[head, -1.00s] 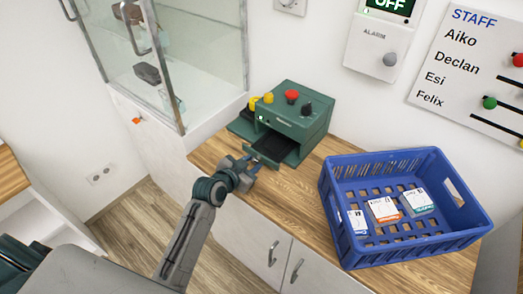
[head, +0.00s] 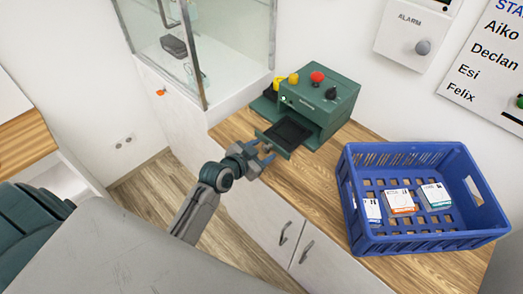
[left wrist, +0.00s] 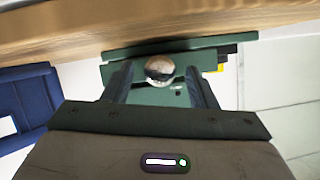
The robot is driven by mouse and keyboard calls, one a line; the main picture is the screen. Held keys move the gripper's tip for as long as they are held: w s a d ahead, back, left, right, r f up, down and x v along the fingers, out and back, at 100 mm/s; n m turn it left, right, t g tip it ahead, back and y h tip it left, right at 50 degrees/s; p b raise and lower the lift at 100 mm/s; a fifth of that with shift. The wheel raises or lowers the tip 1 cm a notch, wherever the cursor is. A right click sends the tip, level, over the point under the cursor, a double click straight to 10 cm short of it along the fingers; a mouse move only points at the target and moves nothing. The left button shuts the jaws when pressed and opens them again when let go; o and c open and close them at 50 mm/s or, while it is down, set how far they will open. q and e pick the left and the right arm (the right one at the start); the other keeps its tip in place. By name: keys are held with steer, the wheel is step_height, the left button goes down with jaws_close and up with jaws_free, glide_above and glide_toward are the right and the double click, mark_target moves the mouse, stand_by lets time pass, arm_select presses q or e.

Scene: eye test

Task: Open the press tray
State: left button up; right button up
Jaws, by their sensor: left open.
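The green press (head: 318,98) stands at the back of the wooden counter, with a red button, a black knob and yellow parts on it. Its tray (head: 287,134) sticks out at the front and shows a dark, empty inside. My left gripper (head: 268,153) is open just in front of the tray's front panel. In the left wrist view, a round silver knob (left wrist: 160,69) sits between the two open fingers, with gaps on both sides. The green front (left wrist: 140,93) shows behind it. My right gripper is in no view.
A blue crate (head: 351,200) with several small boxes stands on the counter to the right. A glass cabinet (head: 237,45) stands behind left. White cupboard doors with handles (head: 306,252) are below the counter edge. Bare counter (head: 300,180) lies between gripper and crate.

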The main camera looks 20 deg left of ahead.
arm_select(q)
steer(key=b+v, duration=0.1)
steer(key=v, duration=0.9)
steer(key=shift+s+r, duration=0.15)
steer(key=shift+s, duration=0.2)
steer(key=shift+a, duration=0.1)
steer(key=s+a+f+n+g+y, duration=0.1)
steer(key=s+a+f+g, duration=0.15)
steer(key=f, duration=0.85)
steer(key=s+a+f+n+g+y, duration=0.1)
steer(key=s+a+f+n+y, duration=0.15)
steer(key=f, duration=0.85)
steer(key=s+a+f+g, duration=0.2)
steer(key=a+f, duration=0.1)
steer(key=f, duration=0.8)
steer(key=s+d+f+n+g, duration=0.1)
steer(key=s+f+g, duration=0.2)
steer(key=s+f, duration=0.8)
steer(key=s+d+f+g, duration=0.1)
steer(key=s+f+g, duration=0.2)
steer(key=s+f, duration=0.9)
steer(key=s+y, duration=0.1)
steer(key=s, duration=0.5)
steer(key=shift+s+d+f+n, duration=0.3)
steer(key=shift+s+d+n, duration=0.05)
